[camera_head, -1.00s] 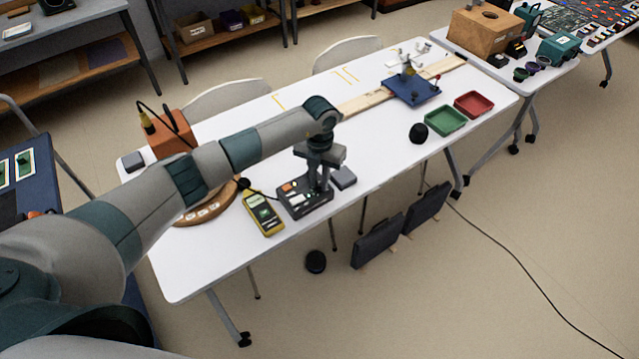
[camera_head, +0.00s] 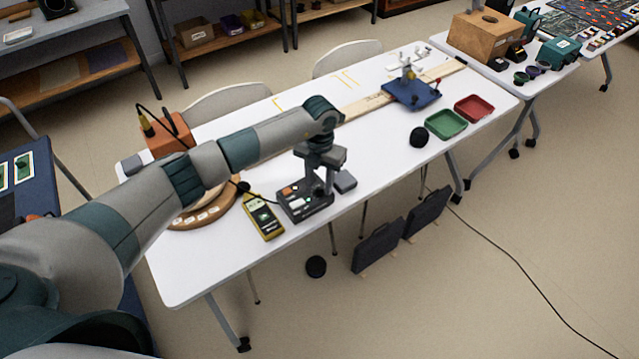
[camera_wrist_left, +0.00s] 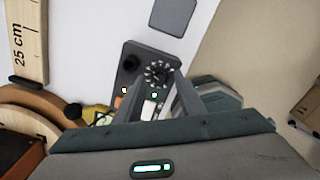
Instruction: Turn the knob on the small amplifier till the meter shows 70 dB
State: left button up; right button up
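The small amplifier (camera_head: 296,211) is a dark box with a dark control panel on the white table (camera_head: 235,272). In the left wrist view its round dark knob (camera_wrist_left: 158,73) has a ring of pale marks. The yellow meter (camera_head: 265,222) lies beside the amplifier, to its left; its reading is too small to make out. My left gripper (camera_head: 322,191) points down at the amplifier. In the left wrist view its two fingers (camera_wrist_left: 161,84) stand apart, one to each side of the knob; contact cannot be made out. My right gripper is out of view.
A round wooden piece (camera_head: 207,212) lies left of the meter, and a small grey block (camera_head: 345,181) right of the amplifier. An orange box (camera_head: 168,138) stands behind my arm. Green (camera_head: 446,124) and red (camera_head: 474,108) trays are farther right. The table's front edge is close to the amplifier.

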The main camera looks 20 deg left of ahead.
aim_at(320, 188)
pick_arm(q)
notch_tip(320, 188, up, 17)
jog(key=b, duration=0.4)
jog(key=shift+f+b, duration=0.2)
jog(key=shift+b, duration=0.2)
